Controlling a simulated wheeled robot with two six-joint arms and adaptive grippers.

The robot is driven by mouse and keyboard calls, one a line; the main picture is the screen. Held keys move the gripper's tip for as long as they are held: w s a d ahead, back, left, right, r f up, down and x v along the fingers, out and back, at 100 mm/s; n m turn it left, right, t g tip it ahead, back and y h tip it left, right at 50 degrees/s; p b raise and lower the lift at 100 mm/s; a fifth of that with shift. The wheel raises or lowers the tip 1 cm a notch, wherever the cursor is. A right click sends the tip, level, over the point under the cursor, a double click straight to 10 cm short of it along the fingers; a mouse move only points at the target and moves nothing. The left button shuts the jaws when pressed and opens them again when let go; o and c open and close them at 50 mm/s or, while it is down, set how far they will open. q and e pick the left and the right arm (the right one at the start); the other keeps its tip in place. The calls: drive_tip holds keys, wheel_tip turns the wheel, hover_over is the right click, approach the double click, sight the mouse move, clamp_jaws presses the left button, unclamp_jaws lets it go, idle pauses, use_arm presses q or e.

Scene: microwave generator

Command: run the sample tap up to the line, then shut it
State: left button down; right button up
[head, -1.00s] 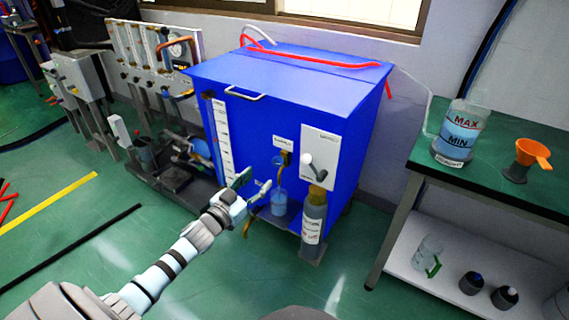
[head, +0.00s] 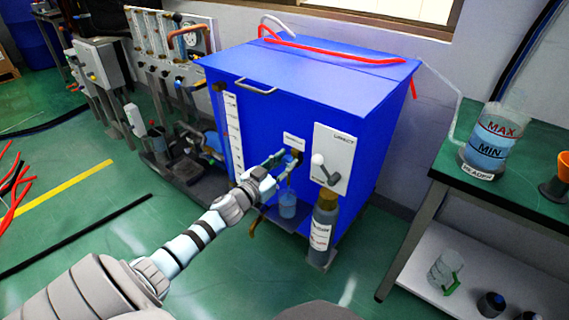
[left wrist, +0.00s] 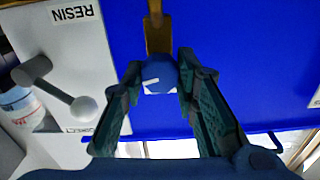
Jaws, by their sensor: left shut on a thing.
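The sample tap is on the front of the blue tank, its brass body (left wrist: 158,32) in the left wrist view. Its round blue knob (left wrist: 160,76) with a white mark sits between my fingers. My left gripper (head: 284,168) is shut on this knob and hides most of the tap in the head view; its fingers (left wrist: 160,66) flank the knob in the wrist view. A clear cup (head: 288,204) with blue liquid stands under the tap. I cannot make out its line, or whether water is running. My right gripper is not in view.
Right of the tap, a white panel (head: 341,145) carries a grey lever with a pale ball end. A grey labelled bottle (head: 323,225) stands below it. A green table (head: 465,190) with a MAX/MIN jug (head: 490,140) is at right.

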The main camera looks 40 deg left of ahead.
use_arm(q)
drive_tip(key=m, duration=0.3)
drive_tip(key=c, duration=1.3)
unclamp_jaws()
drive_tip(key=shift+f, duration=0.1)
